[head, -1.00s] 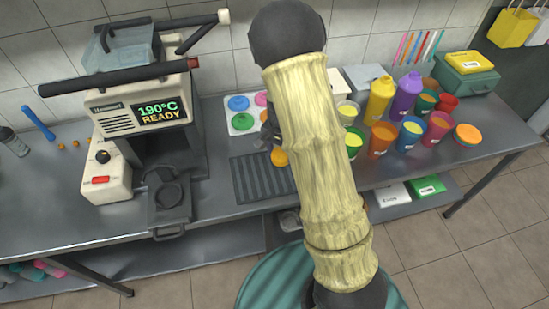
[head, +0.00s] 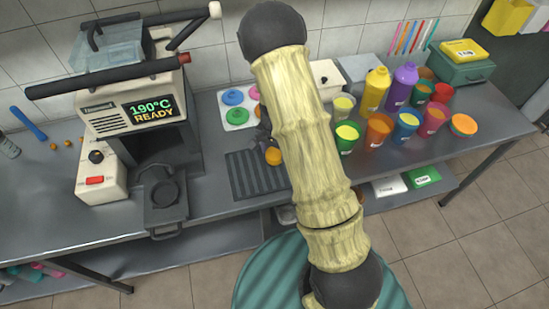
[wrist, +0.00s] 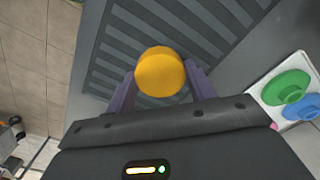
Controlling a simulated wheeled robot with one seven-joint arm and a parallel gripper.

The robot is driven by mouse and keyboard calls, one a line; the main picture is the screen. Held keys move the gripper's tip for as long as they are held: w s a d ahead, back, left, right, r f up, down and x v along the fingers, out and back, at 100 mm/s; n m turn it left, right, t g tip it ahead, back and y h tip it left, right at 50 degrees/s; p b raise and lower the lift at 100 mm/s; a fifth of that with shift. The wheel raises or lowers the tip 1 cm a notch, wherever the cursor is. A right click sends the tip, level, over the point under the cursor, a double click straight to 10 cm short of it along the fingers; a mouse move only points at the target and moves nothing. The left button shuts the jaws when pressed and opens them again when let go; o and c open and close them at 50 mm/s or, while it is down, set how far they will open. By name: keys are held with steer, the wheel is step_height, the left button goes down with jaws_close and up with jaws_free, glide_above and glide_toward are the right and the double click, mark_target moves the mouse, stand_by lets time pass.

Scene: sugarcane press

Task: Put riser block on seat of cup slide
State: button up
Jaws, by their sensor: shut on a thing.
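The orange riser block (wrist: 160,72) is a short round cylinder. It sits between the two fingers of my gripper (wrist: 160,88) in the wrist view, and the gripper is shut on it. In the head view the block (head: 273,156) shows just left of my arm, over the ribbed dark mat. My gripper (head: 264,142) is mostly hidden behind the arm there. The cup slide (head: 167,215) is a dark tray jutting from the front of the press at left. Its round seat (head: 164,193) looks empty. The block is to the right of the slide, apart from it.
The press (head: 130,100) stands at left with a long handle and a box with a red switch (head: 95,180). The ribbed mat (head: 245,180) lies right of the slide. A white palette (head: 236,112) stands behind it. Several coloured cups and bottles (head: 375,90) crowd the right.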

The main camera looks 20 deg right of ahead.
mark_target(274, 154)
steer(key=shift+f, duration=0.2)
steer(key=shift+f, duration=1.8)
steer(key=shift+f, duration=0.15)
steer(key=o, duration=1)
steer(key=shift+c, duration=0.2)
steer(key=shift+o, duration=0.2)
step_height(274, 154, up, 12)
steer(key=shift+r+b, duration=0.15)
steer(key=shift+b, duration=0.2)
